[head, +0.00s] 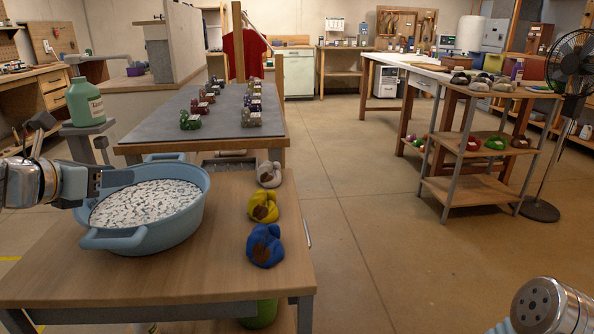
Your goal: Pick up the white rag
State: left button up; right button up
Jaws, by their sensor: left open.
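The white rag (269,174) is a crumpled, greyish-white bundle with a brown patch. It lies near the right edge of the wooden table (225,262), the farthest of three rags in a row. My left gripper (112,179) is open, at the left side of the blue tub and overlapping its rim in the picture. It is well to the left of the white rag, with the tub between them. I cannot tell whether it touches the tub. Part of my right arm shows at the bottom right; its gripper is out of view.
A yellow rag (263,205) and a blue rag (265,246) lie nearer along the same edge. The blue tub (178,233) holds speckled white material. A green bottle (85,103) stands behind my left arm. Open floor lies right of the table.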

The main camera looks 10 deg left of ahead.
aim_at(269, 173)
jog(key=i+l+u, duration=0.1)
jog(key=l, duration=0.6)
jog(key=i+l+u, duration=0.1)
jog(key=l, duration=0.55)
jog(key=i+j+z, duration=0.2)
jog(key=i+j, duration=0.1)
jog(key=i, duration=0.1)
